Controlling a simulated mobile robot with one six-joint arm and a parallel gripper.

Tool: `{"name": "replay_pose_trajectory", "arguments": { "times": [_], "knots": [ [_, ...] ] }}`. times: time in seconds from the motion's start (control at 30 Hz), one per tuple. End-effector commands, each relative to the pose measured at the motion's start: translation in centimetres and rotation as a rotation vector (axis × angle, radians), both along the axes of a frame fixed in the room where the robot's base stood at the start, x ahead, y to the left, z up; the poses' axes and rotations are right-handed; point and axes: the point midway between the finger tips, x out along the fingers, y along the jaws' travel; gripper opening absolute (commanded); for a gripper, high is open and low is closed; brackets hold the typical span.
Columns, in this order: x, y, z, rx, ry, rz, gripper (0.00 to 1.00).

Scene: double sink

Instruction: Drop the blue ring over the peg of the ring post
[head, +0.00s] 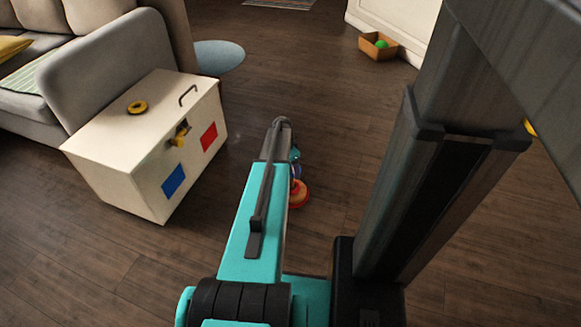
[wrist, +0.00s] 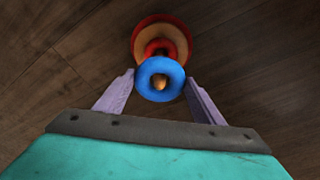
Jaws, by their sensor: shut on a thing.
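The blue ring (wrist: 146,86) is held between the tips of my gripper (wrist: 160,79) in the wrist view. A tan peg tip (wrist: 160,82) shows through the ring's hole. Whether the ring is around the peg or only above it, I cannot tell. The ring post (wrist: 163,22) stands behind the ring, with a wide red-orange rim, a tan layer and a red part. In the head view its orange-red base (head: 301,196) shows on the floor beside my arm. My gripper there is mostly hidden behind the arm.
A white chest (head: 115,140) with a yellow ring (head: 138,107) on top stands to the left, by a grey sofa (head: 95,70). A tan box (head: 378,46) with a green ball lies far back. The wooden floor around the post is clear.

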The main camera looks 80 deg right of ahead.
Motion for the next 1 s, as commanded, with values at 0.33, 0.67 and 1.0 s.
{"name": "replay_pose_trajectory", "arguments": {
  "times": [0.33, 0.67, 1.0],
  "knots": [
    [0.00, 0.00, -0.01, 0.000, 0.000, 0.000, 0.41],
    [0.00, 0.00, -0.01, 0.000, 0.000, 0.000, 0.84],
    [0.05, 0.04, 0.44, 0.000, 0.000, 0.000, 0.84]
  ]
}}
